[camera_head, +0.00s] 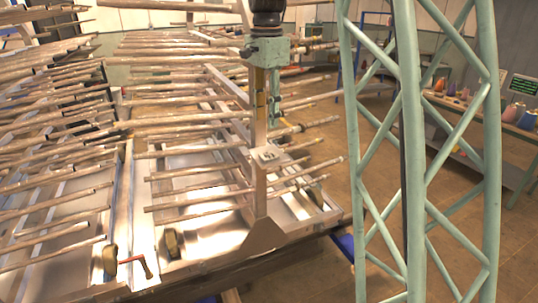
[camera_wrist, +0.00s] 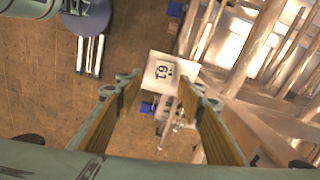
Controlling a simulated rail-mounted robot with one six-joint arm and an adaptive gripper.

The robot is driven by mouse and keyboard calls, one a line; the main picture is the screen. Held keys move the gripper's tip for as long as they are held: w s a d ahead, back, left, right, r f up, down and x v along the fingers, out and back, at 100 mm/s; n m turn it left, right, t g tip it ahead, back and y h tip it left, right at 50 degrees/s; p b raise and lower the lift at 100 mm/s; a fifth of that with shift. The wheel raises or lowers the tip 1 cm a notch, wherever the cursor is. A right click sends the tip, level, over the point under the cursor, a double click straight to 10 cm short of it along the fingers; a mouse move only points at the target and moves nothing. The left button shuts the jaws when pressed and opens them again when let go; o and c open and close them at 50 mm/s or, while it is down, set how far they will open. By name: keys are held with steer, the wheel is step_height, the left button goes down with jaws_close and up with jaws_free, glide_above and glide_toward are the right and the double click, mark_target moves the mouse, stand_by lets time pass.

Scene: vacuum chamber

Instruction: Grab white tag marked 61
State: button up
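The white tag (camera_wrist: 163,71) marked 61 shows in the wrist view just beyond my fingertips, its number turned upside down. In the head view, the tag (camera_head: 268,153) sits on the upright post at the right end of the rod rack, below my gripper. My gripper (camera_wrist: 158,92) is open and empty, with its tan-padded fingers spread to either side of the tag's lower part in the picture. In the head view, my gripper (camera_head: 267,108) points down above the tag. I see no contact with the tag.
Long rods (camera_head: 190,148) stick out in rows around the post, several ending close to the tag. A red-handled tool (camera_head: 138,264) lies at the rack's front edge. A bench (camera_head: 485,160) with coloured items stands at the right. Open floor (camera_wrist: 50,95) shows left of the tag in the wrist view.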

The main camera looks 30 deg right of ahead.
steer(key=shift+w+d+f+m, duration=0.3)
steer(key=shift+w+d, duration=0.25)
steer(key=shift+w, duration=0.05)
glide_above(268, 155)
step_height(268, 155, down, 8)
steer(key=shift+s+r, duration=0.1)
steer(key=shift+s, duration=0.05)
steer(key=shift+f, duration=0.4)
stand_by(0.4)
steer(key=shift+f+p, duration=0.3)
steer(key=shift+f, duration=2.3)
steer(key=shift+c, duration=0.4)
steer(key=c, duration=0.4)
